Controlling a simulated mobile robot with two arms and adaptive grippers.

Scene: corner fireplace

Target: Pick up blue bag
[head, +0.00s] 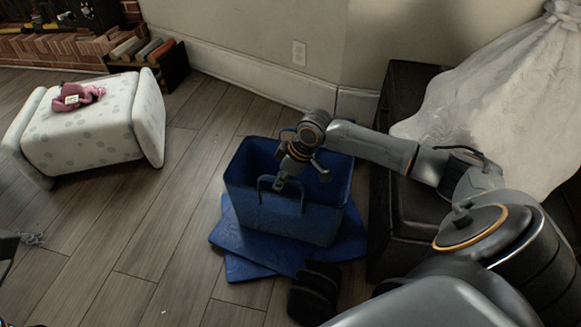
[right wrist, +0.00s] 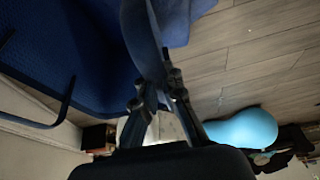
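The blue bag (head: 285,218) is open-topped, with a handle at the front and one at the back. It stands upright on flat blue pieces on the wooden floor. My right gripper (head: 281,181) reaches over the bag's opening and points down at the front handle. In the right wrist view a blue strip of the bag runs between the two fingers of the right gripper (right wrist: 158,92). Whether they grip it or only stand around it is unclear. The bag's dark blue side (right wrist: 65,60) fills the upper left there.
Flat blue pieces (head: 258,247) lie under the bag. A black bench (head: 400,205) with a pale plastic-wrapped item (head: 500,100) stands close on its right. A spotted white ottoman (head: 85,130) with a pink item (head: 80,95) is at left. Floor between is clear.

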